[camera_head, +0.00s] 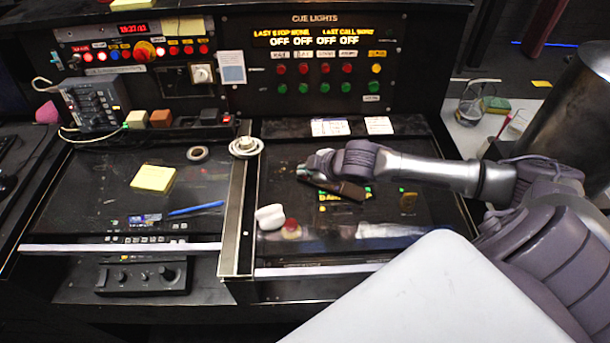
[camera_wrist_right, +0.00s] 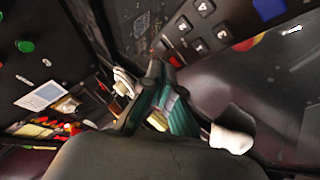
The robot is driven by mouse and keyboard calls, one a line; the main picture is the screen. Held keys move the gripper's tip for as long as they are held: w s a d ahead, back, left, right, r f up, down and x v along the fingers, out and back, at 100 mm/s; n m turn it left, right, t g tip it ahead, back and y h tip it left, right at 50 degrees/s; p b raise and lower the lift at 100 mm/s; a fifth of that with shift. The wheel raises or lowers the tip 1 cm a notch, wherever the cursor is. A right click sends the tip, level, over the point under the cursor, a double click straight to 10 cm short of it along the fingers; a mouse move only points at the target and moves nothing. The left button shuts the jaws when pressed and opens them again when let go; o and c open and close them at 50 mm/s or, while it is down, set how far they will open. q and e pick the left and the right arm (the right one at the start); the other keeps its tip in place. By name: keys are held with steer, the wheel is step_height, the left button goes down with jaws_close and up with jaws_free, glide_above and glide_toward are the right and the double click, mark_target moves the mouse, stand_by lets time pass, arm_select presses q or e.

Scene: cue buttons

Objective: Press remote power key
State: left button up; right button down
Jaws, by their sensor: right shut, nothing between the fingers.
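My right gripper (camera_head: 305,172) reaches in from the right over the right-hand desk panel, its fingers shut and empty. In the wrist view the dark, teal-sided fingers (camera_wrist_right: 165,72) meet at their tips beside a dark keypad unit. That unit (camera_wrist_right: 222,14), which looks like the remote, has several white-marked keys and a blue patch. A small red spot shows close to the fingertips; I cannot tell whether they touch it. In the head view a dark brown, long object (camera_head: 340,187) lies under the gripper, partly hidden. My left gripper is not in view.
A white object (camera_head: 269,216) and a red button (camera_head: 291,230) are at the near left of this panel. The cue lights panel (camera_head: 325,70) rises behind. Yellow notes (camera_head: 153,177) and a blue pen (camera_head: 196,208) lie left.

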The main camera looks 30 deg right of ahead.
mark_target(306, 179)
steer(key=shift+f, duration=0.25)
stand_by(0.5)
steer(key=shift+r, duration=0.1)
steer(key=shift+r+p, duration=0.6)
steer(key=shift+p, duration=0.35)
step_height(306, 179, up, 5)
steer(key=p, duration=0.5)
steer(key=shift+r+p, duration=0.1)
steer(key=shift+p, duration=0.2)
stand_by(0.3)
